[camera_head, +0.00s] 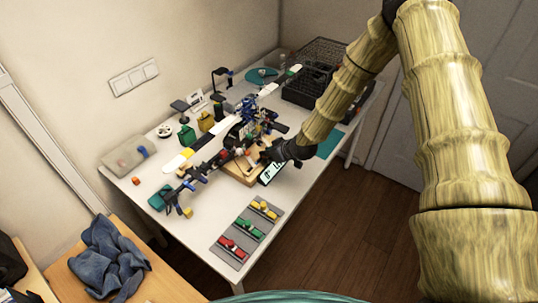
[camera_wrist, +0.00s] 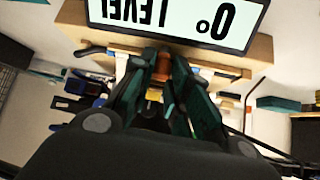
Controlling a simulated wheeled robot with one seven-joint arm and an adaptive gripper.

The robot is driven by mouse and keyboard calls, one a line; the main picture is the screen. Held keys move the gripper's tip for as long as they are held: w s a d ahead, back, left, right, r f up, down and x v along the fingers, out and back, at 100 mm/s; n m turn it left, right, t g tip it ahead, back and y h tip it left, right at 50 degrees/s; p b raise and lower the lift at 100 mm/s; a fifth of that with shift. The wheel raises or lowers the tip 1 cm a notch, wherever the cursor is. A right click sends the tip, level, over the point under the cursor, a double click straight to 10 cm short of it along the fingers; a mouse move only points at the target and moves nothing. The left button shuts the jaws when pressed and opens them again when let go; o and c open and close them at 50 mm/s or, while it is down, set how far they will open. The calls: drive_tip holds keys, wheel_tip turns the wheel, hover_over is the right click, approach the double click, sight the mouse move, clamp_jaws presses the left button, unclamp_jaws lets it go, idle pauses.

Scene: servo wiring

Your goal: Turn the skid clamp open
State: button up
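My gripper (camera_wrist: 164,62) is at the wooden block (camera_wrist: 262,48) in the wrist view. Its two dark green fingers are drawn close together on either side of a small orange-brown piece (camera_wrist: 162,68), which fills the gap between the tips. This piece appears to be the skid clamp's handle; the rest of the clamp is hidden by the fingers. A yellow part (camera_wrist: 154,95) shows behind it. A display reading "0° LEVEL" (camera_wrist: 172,20) is on the block. In the head view my gripper (camera_head: 266,157) reaches the block (camera_head: 240,172) from the right, its fingertips hardly visible.
A dark and blue assembly (camera_head: 200,172) lies across the table at the block. Grey strips with red, green and yellow pieces (camera_head: 240,228) lie near the front edge. Black wire crates (camera_head: 312,75) stand at the back right.

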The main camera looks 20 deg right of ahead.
clamp_jaws()
drive_tip(key=shift+w+d+f+n+g+y+b, duration=0.15)
drive_tip(key=shift+n+g+y+b, duration=0.4)
drive_tip(key=shift+n+b, duration=0.75)
drive_tip(key=shift+d+f+n+g+y+b, duration=0.15)
drive_tip(key=shift+n+g+y+b, duration=0.4)
drive_tip(key=shift+b, duration=1.25)
drive_tip(key=n+g+y+b, duration=0.1)
drive_tip(key=b, duration=0.2)
drive_tip(key=n+b, duration=0.2)
drive_tip(key=b, duration=0.2)
drive_tip(key=shift+w+n+g+y, duration=0.2)
drive_tip(key=shift+n+g+y, duration=0.05)
drive_tip(key=shift+g+y, duration=0.15)
drive_tip(key=n+g+b, duration=0.1)
drive_tip(key=b, duration=0.2)
drive_tip(key=shift+d+b, duration=0.1)
drive_tip(key=shift+b, duration=0.2)
drive_tip(key=n+g+b, duration=0.1)
drive_tip(key=b, duration=0.1)
drive_tip(key=n+g+y+b, duration=0.1)
drive_tip(key=n+b, duration=0.1)
drive_tip(key=shift+w+r+n, duration=0.15)
drive_tip(key=shift+w+n, duration=0.05)
drive_tip(key=shift+n, duration=0.1)
drive_tip(key=shift+w+r+n+g+b, duration=0.1)
drive_tip(key=shift+n+g+b, duration=1.2)
drive_tip(key=shift+n, duration=0.1)
